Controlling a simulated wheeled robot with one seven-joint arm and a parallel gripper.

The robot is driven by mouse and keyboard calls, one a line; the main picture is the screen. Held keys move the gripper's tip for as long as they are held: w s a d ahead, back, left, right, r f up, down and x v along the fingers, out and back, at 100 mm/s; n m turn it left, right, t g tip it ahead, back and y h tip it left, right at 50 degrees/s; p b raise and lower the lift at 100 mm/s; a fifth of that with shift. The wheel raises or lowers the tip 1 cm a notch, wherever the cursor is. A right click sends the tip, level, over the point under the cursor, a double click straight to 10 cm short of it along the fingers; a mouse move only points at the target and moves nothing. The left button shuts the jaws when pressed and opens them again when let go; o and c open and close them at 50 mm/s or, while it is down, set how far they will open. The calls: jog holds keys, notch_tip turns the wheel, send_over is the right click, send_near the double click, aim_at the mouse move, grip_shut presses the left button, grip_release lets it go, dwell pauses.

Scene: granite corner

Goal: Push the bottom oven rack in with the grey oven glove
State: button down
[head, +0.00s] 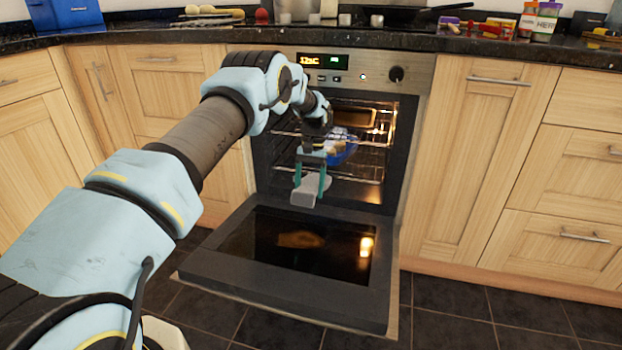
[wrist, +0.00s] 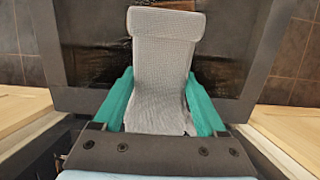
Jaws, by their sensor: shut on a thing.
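The grey oven glove (head: 308,192) is held between the teal fingers of my gripper (head: 311,186), above the inner side of the open oven door. In the wrist view the glove (wrist: 160,70) stretches out from between the fingers of my gripper (wrist: 162,105), which are shut on its sides. The oven (head: 262,165) stands open with its light on. Wire racks (head: 376,143) show inside it, partly hidden by my arm and gripper. I cannot tell clearly how far out the bottom rack sits.
The oven door (head: 290,292) is folded down in front of the cavity. A blue item (head: 341,153) and a pan-like tray (head: 355,117) are inside the oven. Wooden cupboards (head: 465,150) flank it, and a dark worktop (head: 390,45) runs above. The tiled floor in front is clear.

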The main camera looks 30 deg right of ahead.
jog(key=shift+s+a, duration=0.35)
jog(key=shift+s, duration=0.1)
jog(key=shift+p, duration=0.3)
jog(key=shift+s+a+r+p, duration=0.2)
jog(key=shift+r+p, duration=0.05)
jog(key=shift+p, duration=0.15)
jog(key=s+a+r+p, duration=0.2)
jog(key=s+a+p, duration=0.5)
jog(key=s+p, duration=0.1)
jog(key=shift+s+a+r+p, duration=0.25)
jog(key=shift+a+p, duration=0.15)
jog(key=shift+p, duration=0.3)
jog(key=shift+w, duration=0.1)
